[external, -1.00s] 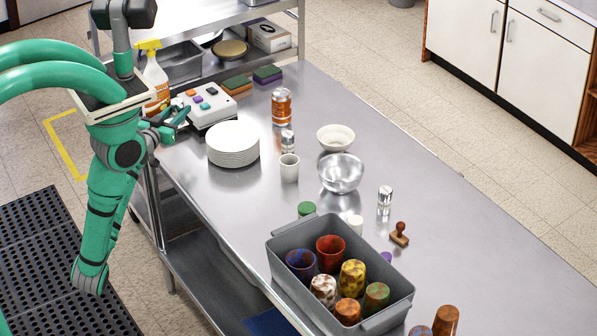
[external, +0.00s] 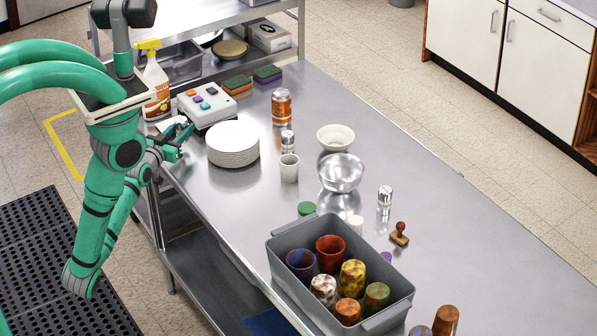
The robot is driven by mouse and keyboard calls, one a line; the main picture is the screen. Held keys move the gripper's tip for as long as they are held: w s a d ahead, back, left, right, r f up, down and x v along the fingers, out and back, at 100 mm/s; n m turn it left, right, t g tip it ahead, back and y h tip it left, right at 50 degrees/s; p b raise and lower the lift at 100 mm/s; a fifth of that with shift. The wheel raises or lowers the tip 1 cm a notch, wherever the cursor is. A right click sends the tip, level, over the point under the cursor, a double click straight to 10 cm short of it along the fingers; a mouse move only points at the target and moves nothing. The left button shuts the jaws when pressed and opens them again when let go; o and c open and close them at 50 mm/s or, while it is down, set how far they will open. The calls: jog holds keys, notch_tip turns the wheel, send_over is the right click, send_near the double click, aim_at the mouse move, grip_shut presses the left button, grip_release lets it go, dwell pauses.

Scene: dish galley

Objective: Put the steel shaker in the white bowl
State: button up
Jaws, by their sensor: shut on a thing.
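The white bowl (external: 336,137) stands upright near the far edge of the steel table, behind a shiny steel bowl (external: 341,174). One small steel shaker (external: 288,141) stands between the orange can and the white cup. Another shiny shaker (external: 385,198) stands right of the steel bowl. I cannot tell which one the task names. My gripper (external: 179,143) is at the table's left edge, left of the plate stack and well away from both bowls and shakers. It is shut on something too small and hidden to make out.
A stack of white plates (external: 233,145) and a white cup (external: 289,168) stand between my gripper and the bowls. A button box (external: 207,105), spray bottle (external: 156,80) and orange can (external: 281,107) are behind. A grey bin (external: 340,270) of cups is in front.

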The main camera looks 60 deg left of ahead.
jog(key=shift+f, duration=1.35)
jog(key=shift+f, duration=0.1)
jog(key=o, duration=1.1)
jog(key=shift+f, duration=0.1)
jog(key=shift+o, duration=0.5)
jog(key=v, duration=1)
jog(key=shift+s+d, duration=0.15)
jog(key=shift+s, duration=0.25)
